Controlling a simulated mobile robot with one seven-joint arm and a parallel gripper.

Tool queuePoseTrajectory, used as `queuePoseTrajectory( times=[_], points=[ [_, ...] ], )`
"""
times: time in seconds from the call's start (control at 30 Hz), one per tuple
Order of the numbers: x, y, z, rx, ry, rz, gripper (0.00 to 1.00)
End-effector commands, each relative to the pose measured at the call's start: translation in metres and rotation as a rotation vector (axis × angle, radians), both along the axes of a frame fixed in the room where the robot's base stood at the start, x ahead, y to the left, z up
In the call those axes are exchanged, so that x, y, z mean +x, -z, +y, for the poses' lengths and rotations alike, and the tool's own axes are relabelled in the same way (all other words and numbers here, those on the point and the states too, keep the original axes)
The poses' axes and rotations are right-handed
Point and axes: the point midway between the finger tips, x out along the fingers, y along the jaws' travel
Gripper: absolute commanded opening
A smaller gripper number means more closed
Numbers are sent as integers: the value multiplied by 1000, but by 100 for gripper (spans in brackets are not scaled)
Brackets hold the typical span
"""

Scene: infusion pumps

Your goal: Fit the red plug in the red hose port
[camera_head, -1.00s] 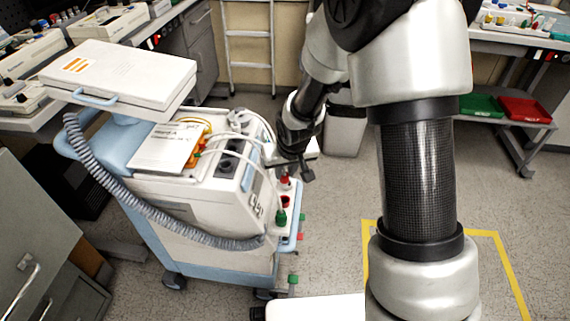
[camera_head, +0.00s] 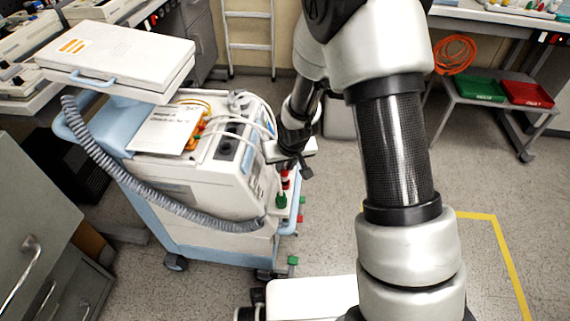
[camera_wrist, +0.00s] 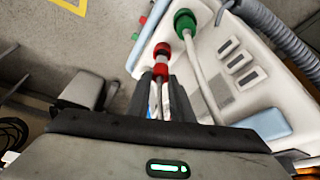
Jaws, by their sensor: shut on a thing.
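My gripper (camera_wrist: 160,88) is shut on the red plug (camera_wrist: 160,69), which sits between its fingertips. In the wrist view a red collar (camera_wrist: 161,49), apparently the red hose port, lies just beyond the plug, in line with it. A short pale piece shows between the two red parts; I cannot tell whether its tip is inside the port. In the head view the plug (camera_head: 285,173) is above the red port (camera_head: 286,185) at the cart's right side, and my gripper (camera_head: 287,163) is partly hidden by my wrist.
The green connector (camera_wrist: 185,22) with its pale hose is close beside the red port. The pump cart (camera_head: 190,190) carries a grey corrugated hose (camera_head: 150,195) and a white lidded case (camera_head: 118,58).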

Motion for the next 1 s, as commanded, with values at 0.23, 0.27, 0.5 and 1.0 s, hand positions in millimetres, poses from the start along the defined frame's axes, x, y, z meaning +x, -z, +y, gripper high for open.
queuePoseTrajectory(
  times=[0.23,0.27,0.5,1.0],
  points=[
    [0,4,0,0,0,0,0],
    [0,5,0,0,0,0,0],
    [0,11,0,0,0,1,0],
    [0,24,0,0,0,0,0]
  ],
)
